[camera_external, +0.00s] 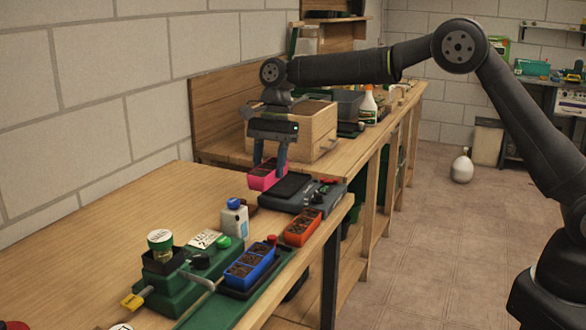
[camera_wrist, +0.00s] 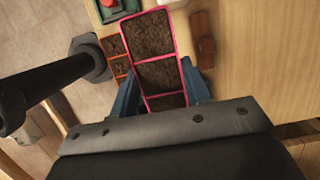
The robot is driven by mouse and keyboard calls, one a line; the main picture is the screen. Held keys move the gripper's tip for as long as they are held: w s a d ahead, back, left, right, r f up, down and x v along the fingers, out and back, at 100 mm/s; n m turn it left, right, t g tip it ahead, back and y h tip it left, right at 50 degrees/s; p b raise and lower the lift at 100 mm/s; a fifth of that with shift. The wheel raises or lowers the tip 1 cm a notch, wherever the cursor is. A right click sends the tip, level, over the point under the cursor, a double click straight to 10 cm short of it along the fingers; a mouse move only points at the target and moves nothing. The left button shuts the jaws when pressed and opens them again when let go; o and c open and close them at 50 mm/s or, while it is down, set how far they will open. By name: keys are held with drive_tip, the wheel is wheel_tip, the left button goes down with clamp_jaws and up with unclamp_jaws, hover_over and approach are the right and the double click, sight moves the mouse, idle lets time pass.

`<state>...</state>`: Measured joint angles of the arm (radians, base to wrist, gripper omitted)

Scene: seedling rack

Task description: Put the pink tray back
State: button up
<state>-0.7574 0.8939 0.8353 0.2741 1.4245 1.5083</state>
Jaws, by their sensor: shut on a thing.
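The pink tray (camera_external: 262,181) is a long narrow tray with dark soil in its compartments. My gripper (camera_external: 269,165) points down and is shut on it, one finger on each long side. In the wrist view the pink tray (camera_wrist: 156,59) reaches away between the two blue-grey fingers of my gripper (camera_wrist: 161,92). In the external view it shows beside the black plate (camera_external: 284,188) of a dark bench device. Whether its underside is clear of the surface, I cannot tell.
An orange tray (camera_external: 302,228) and a blue tray (camera_external: 249,270) with soil stand nearer the camera, the blue one by a green mat (camera_external: 215,312). A white bottle (camera_external: 235,220) stands close by. A wooden drawer box (camera_external: 310,130) stands behind. The left bench is largely clear.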

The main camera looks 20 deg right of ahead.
drive_tip(key=shift+f, duration=5.5)
drive_tip(key=shift+f, duration=0.6)
drive_tip(key=o, duration=1.2)
drive_tip(key=v, duration=1.7)
drive_tip(key=shift+r, duration=0.2)
drive_tip(key=x, duration=1.7)
drive_tip(key=shift+f, duration=0.25)
drive_tip(key=shift+r, duration=0.2)
